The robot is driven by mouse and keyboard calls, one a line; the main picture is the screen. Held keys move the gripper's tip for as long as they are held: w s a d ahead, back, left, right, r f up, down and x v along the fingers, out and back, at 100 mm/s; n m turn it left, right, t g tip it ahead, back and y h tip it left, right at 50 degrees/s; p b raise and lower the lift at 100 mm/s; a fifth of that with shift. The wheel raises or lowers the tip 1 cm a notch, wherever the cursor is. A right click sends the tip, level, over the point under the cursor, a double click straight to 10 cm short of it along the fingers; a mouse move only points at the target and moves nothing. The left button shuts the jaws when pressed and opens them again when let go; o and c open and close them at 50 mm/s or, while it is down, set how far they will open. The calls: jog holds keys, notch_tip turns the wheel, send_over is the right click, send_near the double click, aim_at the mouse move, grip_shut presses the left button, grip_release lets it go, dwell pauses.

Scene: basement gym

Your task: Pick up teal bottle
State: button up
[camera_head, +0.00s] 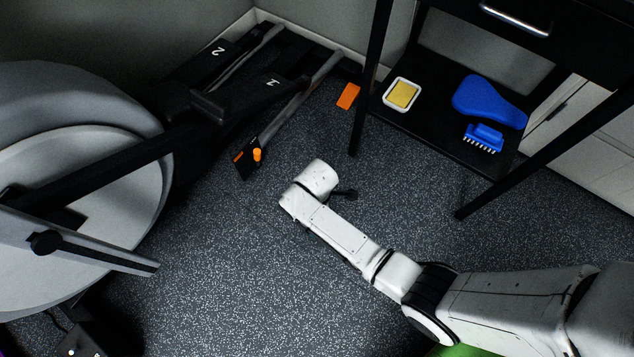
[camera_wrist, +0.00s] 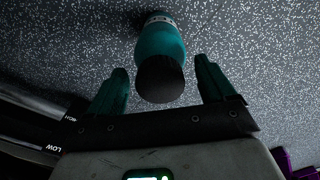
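A teal bottle (camera_wrist: 160,45) with a black cap shows in the wrist view against the speckled floor. Its cap end points toward my gripper (camera_wrist: 163,82), and a pale band shows near its far end. The cap is in the gap between the two teal-coloured fingers, with space visible on both sides. My gripper is open and holds nothing. I cannot tell whether the bottle stands or lies. In the head view the bottle does not show, and the gripper fingers are hidden behind my white arm.
A large grey exercise machine (camera_head: 70,150) fills the left, with black pedals (camera_head: 245,95). A black shelf (camera_head: 440,133) holds a yellow sponge in a tray (camera_head: 401,94), a blue pad (camera_head: 490,100) and a blue brush (camera_head: 484,138). An orange block (camera_head: 348,96) lies nearby. Open floor (camera_head: 215,255) lies left of my arm.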

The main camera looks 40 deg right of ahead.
jog(key=c, duration=1.4)
jog(key=shift+r, duration=0.1)
jog(key=shift+c, duration=0.2)
